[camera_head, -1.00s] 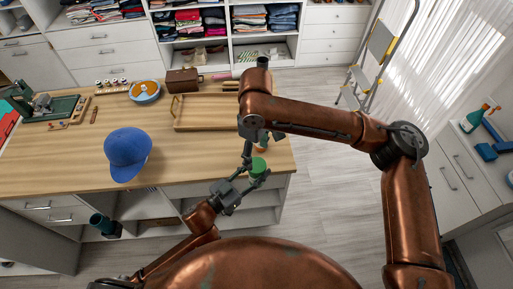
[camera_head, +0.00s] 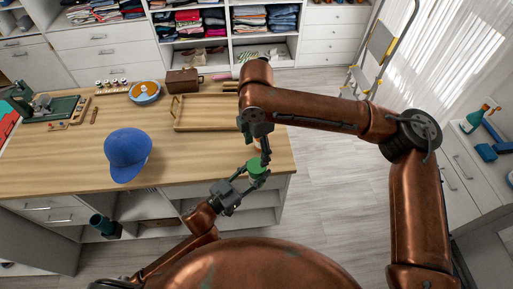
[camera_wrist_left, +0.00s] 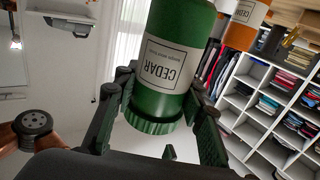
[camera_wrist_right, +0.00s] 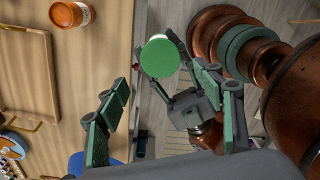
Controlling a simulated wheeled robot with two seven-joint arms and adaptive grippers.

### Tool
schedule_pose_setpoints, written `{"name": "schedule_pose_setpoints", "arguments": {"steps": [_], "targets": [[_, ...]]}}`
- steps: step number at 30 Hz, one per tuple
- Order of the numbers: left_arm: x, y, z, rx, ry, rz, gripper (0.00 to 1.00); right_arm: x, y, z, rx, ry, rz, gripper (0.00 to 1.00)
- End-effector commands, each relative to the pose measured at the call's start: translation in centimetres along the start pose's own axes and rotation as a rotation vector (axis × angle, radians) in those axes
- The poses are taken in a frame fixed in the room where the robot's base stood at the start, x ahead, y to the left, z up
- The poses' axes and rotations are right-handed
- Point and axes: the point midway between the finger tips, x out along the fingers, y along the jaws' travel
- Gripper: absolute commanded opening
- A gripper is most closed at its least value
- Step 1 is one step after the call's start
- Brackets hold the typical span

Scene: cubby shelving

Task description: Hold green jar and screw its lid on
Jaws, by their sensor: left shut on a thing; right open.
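The green jar (camera_head: 258,177) is held near the front right corner of the table by my left gripper (camera_head: 246,182). In the left wrist view the green jar (camera_wrist_left: 178,60) has a white CEDAR label, upside down in the picture. A ribbed green lid (camera_wrist_left: 150,124) is at its end, between the fingers of my left gripper (camera_wrist_left: 158,112); I cannot tell how tight it is. My right gripper (camera_head: 256,147) is above the jar. In the right wrist view the lid's round top (camera_wrist_right: 160,56) lies ahead of the open right gripper (camera_wrist_right: 155,95), whose fingers are spread apart.
An orange jar (camera_wrist_right: 70,13) stands on the table (camera_head: 210,160) close by. A stepladder (camera_head: 372,62) stands beyond clear floor at the right.

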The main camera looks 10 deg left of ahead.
Motion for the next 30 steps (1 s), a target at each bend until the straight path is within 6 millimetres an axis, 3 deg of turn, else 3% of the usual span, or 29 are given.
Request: {"name": "schedule_pose_setpoints", "arguments": {"steps": [7, 21, 30], "targets": [[0.0, 0.0, -0.1, 0.000, 0.001, 0.000, 0.00, 1.1, 0.0, 0.0, 0.001, 0.000, 0.000, 0.61], [0.0, 0.0, -0.1, 0.000, 0.001, 0.000, 0.00, 7.3, 0.0, 0.0, 0.001, 0.000, 0.000, 0.61], [0.0, 0.0, -0.1, 0.000, 0.001, 0.000, 0.00, 8.0, 0.0, 0.0, 0.001, 0.000, 0.000, 0.61]]}}
